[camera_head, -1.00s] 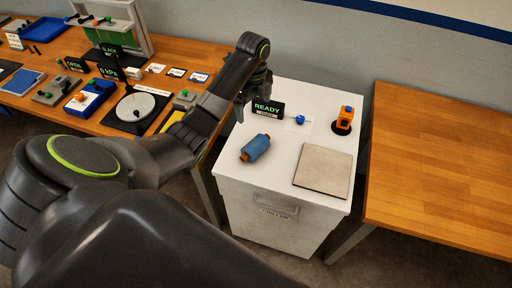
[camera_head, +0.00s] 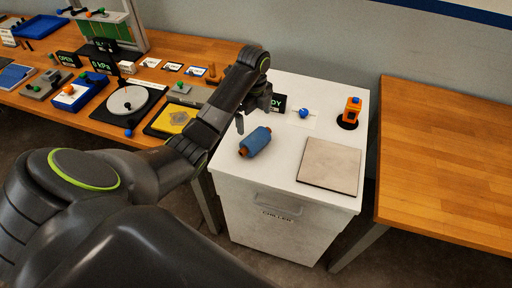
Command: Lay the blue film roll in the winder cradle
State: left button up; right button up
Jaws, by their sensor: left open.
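The blue film roll (camera_head: 256,141) with brown ends lies on the white top of the chiller cabinet, slanted, near its left edge. My left gripper (camera_head: 253,119) is open and empty, fingers pointing down, just behind the roll in the picture. I cannot tell its height above the cabinet top. A small brown piece with uprights (camera_head: 212,75) stands at the right end of the left wooden table; I cannot tell whether it is the winder cradle. My right gripper is out of view.
On the white cabinet (camera_head: 236,181) are a display partly hidden by my arm, a blue knob (camera_head: 303,113), an orange device (camera_head: 351,112) and a beige square plate (camera_head: 329,165). The left table (camera_head: 166,76) is crowded; the right table (camera_head: 445,150) is bare.

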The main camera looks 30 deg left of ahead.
aim_at(256, 135)
pick_arm(q)
notch_tip(256, 135, down, 2)
jog(key=shift+f, duration=0.15)
jog(key=shift+d+f, duration=0.1)
jog(key=shift+f, duration=0.15)
jog(key=f+p, duration=0.1)
jog(key=f, duration=0.2)
jog(key=shift+d+f, duration=0.2)
jog(key=shift+f, duration=0.6)
jog(key=shift+w+r, duration=0.1)
jog(key=shift+r, duration=0.05)
jog(key=c, duration=1)
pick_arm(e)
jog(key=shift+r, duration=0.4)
